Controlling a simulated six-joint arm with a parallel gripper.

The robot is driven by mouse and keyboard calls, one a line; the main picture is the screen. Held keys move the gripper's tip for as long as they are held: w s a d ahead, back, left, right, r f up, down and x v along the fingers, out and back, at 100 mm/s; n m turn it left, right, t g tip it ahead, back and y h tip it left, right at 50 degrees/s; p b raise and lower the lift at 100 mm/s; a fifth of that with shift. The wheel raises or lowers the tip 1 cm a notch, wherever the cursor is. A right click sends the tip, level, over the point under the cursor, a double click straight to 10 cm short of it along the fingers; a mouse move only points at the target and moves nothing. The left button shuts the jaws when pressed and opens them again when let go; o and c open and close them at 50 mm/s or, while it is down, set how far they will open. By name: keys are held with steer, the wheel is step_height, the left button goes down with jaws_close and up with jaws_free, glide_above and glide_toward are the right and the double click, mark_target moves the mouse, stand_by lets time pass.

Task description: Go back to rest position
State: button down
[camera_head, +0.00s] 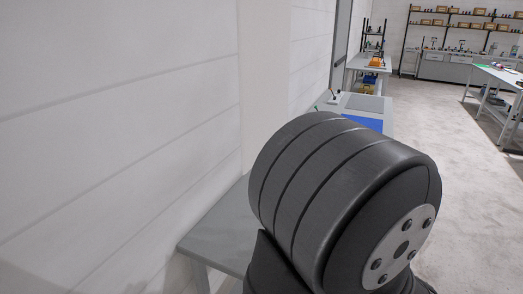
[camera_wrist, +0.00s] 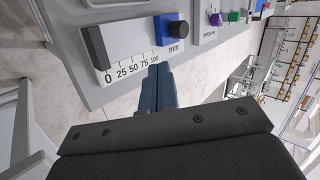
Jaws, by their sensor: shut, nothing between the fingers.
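My gripper (camera_wrist: 158,88) shows in the wrist view with its two blue-grey fingers together, shut and empty. Its fingertips point toward the near edge of a grey panel (camera_wrist: 95,88). The panel carries a white scale strip (camera_wrist: 135,70) marked 0 to 100 and "mm". A blue block with a dark round knob (camera_wrist: 172,30) stands at the scale's far end, and a dark bar (camera_wrist: 97,48) stands at its zero end. I cannot tell whether the fingertips touch the panel. In the head view my own dark arm link fills the middle, and the gripper is out of sight.
A grey table (camera_head: 215,235) runs along the white wall (camera_head: 110,130) at the left, partly hidden by my arm. A blue mat (camera_head: 362,122) lies beyond my arm. Shelves (camera_head: 455,22) stand at the back, and another table (camera_head: 505,75) stands at the right. Open floor (camera_head: 440,125) lies between.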

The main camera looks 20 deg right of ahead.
steer(key=x, duration=0.8)
steer(key=shift+w+r, duration=0.2)
steer(key=shift+r, duration=0.05)
steer(key=shift+a, duration=0.3)
steer(key=shift+s+a, duration=0.7)
steer(key=shift+s, duration=0.05)
